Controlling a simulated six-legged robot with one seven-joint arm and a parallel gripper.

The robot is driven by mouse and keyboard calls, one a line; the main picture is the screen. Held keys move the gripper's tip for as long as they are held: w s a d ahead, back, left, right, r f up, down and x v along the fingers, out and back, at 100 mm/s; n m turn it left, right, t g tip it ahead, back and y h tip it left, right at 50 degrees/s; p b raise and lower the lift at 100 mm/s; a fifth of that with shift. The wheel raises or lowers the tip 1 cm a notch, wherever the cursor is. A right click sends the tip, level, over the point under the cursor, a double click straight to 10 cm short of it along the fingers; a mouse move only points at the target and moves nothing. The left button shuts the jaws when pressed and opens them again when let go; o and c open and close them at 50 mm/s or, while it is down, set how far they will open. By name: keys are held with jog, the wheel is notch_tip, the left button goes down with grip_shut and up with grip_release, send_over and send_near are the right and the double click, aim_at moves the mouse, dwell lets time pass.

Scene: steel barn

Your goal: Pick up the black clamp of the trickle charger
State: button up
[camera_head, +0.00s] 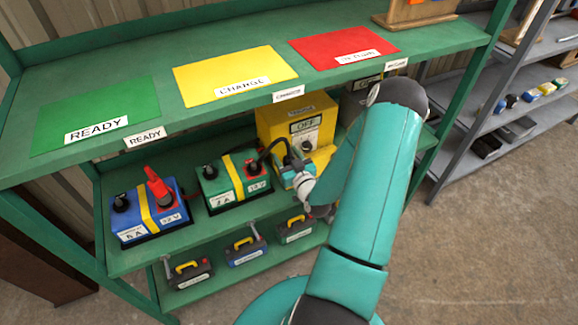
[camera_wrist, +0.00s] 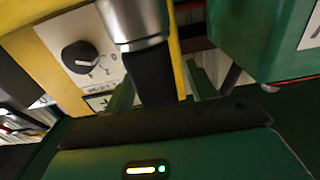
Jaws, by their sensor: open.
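My gripper (camera_head: 292,168) is open in front of the yellow charger (camera_head: 312,125) on the middle shelf, with its fingers partly hidden. In the wrist view the gripper's fingers (camera_wrist: 162,85) stand on either side of a black, strap-like piece (camera_wrist: 153,75) below a metal cylinder (camera_wrist: 132,22). This may be the black clamp, but I cannot tell for sure. The charger's dial plate (camera_wrist: 85,57) shows behind it at left. In the head view a black cable (camera_head: 272,147) arches between the green battery (camera_head: 232,187) and the charger area.
The blue battery (camera_head: 148,215) with a red clamp (camera_head: 158,187) stands at left on the middle shelf. Several small cases with yellow handles, such as one (camera_head: 188,273), sit below. The upper shelf (camera_head: 165,112) with coloured mats overhangs the gripper's space. Grey shelving (camera_head: 500,135) stands at right.

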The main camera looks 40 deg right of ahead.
jog(key=shift+w, duration=0.1)
jog(key=shift+c, duration=0.5)
grip_shut()
jog(key=shift+r, duration=0.15)
